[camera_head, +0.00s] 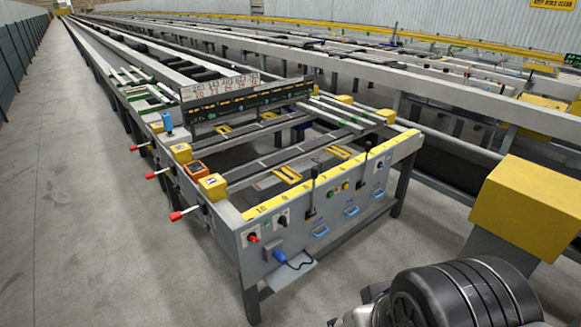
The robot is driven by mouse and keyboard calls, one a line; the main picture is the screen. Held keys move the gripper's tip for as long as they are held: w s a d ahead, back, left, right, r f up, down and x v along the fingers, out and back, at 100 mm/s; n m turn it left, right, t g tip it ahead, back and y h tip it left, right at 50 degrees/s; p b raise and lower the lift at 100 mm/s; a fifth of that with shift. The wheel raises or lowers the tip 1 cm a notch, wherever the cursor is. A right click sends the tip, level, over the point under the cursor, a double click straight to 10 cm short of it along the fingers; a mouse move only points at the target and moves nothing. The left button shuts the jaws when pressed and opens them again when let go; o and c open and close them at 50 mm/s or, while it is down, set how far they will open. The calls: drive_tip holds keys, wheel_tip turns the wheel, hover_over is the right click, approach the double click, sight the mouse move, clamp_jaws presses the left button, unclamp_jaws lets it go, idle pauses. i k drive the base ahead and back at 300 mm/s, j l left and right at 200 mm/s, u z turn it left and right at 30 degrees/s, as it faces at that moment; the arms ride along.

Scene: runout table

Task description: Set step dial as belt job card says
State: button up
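The runout table's grey front panel (305,222) carries a small black rotary knob on a pale plate (283,218), which may be the step dial. Its pointer setting and markings are too small to read. A red button (253,237) sits to its left on the same panel. No job card can be told for certain. A pale board with rows of numbers (218,86) stands across the table behind the front section, and its text is not clearly legible. My gripper is not in view.
Black levers (312,198) and blue handles (321,231) are on the front panel. Red-tipped handles (176,215) stick out on the left side. A yellow-topped block (530,205) stands at right. Concrete floor (90,220) is clear at left.

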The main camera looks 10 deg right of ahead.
sight(282, 220)
drive_tip(key=u, duration=4.9)
drive_tip(key=k+l, duration=0.15)
drive_tip(key=k, duration=0.35)
drive_tip(key=k+l+z, duration=0.1)
drive_tip(key=k, duration=0.4)
drive_tip(key=l+z, duration=0.1)
drive_tip(key=z, duration=3.25)
